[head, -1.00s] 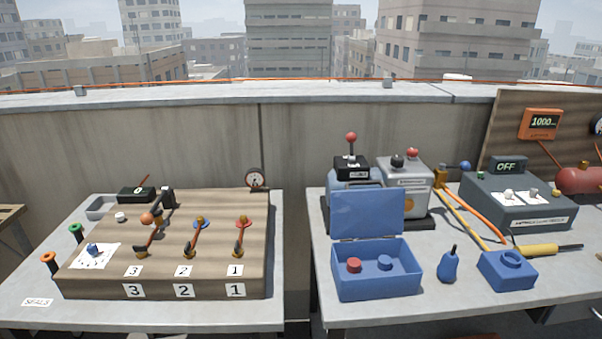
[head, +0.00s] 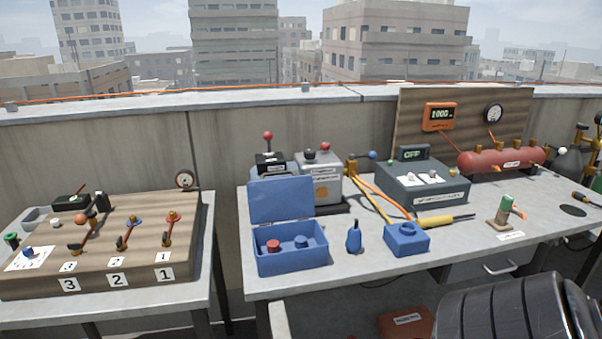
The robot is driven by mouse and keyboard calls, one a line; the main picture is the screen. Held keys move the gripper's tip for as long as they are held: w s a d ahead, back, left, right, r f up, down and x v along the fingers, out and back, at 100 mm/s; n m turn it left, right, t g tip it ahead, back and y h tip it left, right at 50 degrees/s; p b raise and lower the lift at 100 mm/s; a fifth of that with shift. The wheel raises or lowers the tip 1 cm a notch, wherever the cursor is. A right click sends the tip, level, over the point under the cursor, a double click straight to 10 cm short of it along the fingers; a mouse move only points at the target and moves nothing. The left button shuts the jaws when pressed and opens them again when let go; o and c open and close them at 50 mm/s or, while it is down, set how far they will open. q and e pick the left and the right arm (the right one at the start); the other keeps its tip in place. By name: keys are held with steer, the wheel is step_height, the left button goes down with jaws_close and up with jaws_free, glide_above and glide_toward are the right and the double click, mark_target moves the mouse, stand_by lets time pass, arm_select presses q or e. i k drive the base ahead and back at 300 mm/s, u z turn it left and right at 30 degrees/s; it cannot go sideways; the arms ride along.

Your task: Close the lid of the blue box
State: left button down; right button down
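The blue box (head: 291,258) stands near the front left of the right-hand table. Its lid (head: 281,200) is open and stands upright at the back edge. Inside are a red knob-like piece (head: 273,246) and a blue one (head: 301,242). Neither of my grippers can be made out in the head view. A dark ribbed part, which looks like mine, fills the lower right corner, and a pale piece shows at the table's front edge below the box.
Right of the box are a blue pear-shaped item (head: 354,237) and a small blue block (head: 407,239). Grey machines (head: 319,178) stand close behind the lid. A gap separates this table (head: 350,276) from the left table with its wooden lever board (head: 100,262).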

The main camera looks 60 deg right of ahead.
mark_target(272, 201)
steer(key=u, duration=0.1)
steer(key=k, duration=0.3)
steer(key=z, duration=1.15)
